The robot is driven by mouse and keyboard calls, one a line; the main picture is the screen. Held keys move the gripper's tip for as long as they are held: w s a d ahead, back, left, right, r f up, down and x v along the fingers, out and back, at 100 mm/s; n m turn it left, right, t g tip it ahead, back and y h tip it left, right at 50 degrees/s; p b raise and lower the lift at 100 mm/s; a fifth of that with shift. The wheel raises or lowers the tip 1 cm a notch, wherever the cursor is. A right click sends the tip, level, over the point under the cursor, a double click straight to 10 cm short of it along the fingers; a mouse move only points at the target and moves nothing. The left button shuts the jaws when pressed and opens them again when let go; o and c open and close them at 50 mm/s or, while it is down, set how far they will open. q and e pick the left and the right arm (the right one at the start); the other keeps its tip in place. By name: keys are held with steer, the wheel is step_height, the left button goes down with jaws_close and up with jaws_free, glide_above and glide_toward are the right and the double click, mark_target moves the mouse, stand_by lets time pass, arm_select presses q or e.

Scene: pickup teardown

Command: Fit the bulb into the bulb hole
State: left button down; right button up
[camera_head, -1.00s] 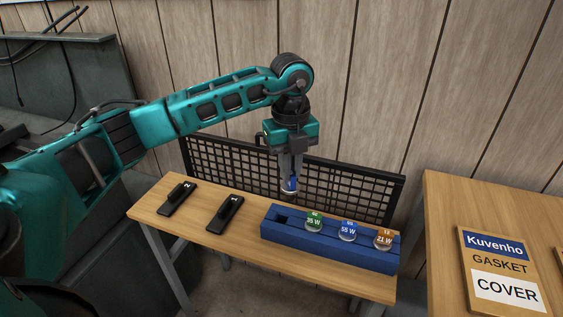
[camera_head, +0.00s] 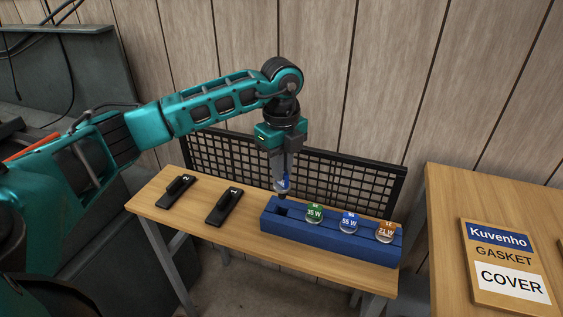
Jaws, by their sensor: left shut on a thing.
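My left gripper (camera_head: 283,184) points down and is shut on a bulb (camera_head: 283,187) with a blue marking, mostly hidden between the fingers. The held bulb is just above the left end of the blue bulb rack (camera_head: 332,250), at its empty square hole (camera_head: 283,210). Whether its lower end is inside the hole I cannot tell. In the rack stand a green-labelled 35 W bulb (camera_head: 314,214), a blue-labelled 55 W bulb (camera_head: 348,223) and an orange-labelled 21 W bulb (camera_head: 386,232). My right gripper is not in view.
Two black numbered holders (camera_head: 177,191) and (camera_head: 224,206) lie on the wooden bench left of the rack. A black mesh panel (camera_head: 350,185) stands behind the bench. A Kuvenho gasket cover board (camera_head: 505,265) lies on the right table (camera_head: 445,215).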

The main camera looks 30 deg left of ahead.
mark_target(282, 188)
arm_select(q)
steer(key=shift+f+b, duration=2.2)
steer(key=shift+f, duration=0.7)
steer(key=shift+f+b, duration=0.3)
steer(key=shift+f, duration=0.3)
steer(key=c, duration=1.1)
jaws_free()
steer(key=shift+r, duration=0.25)
step_height(282, 188, up, 11)
steer(key=shift+p, duration=0.45)
steer(key=shift+r, duration=0.7)
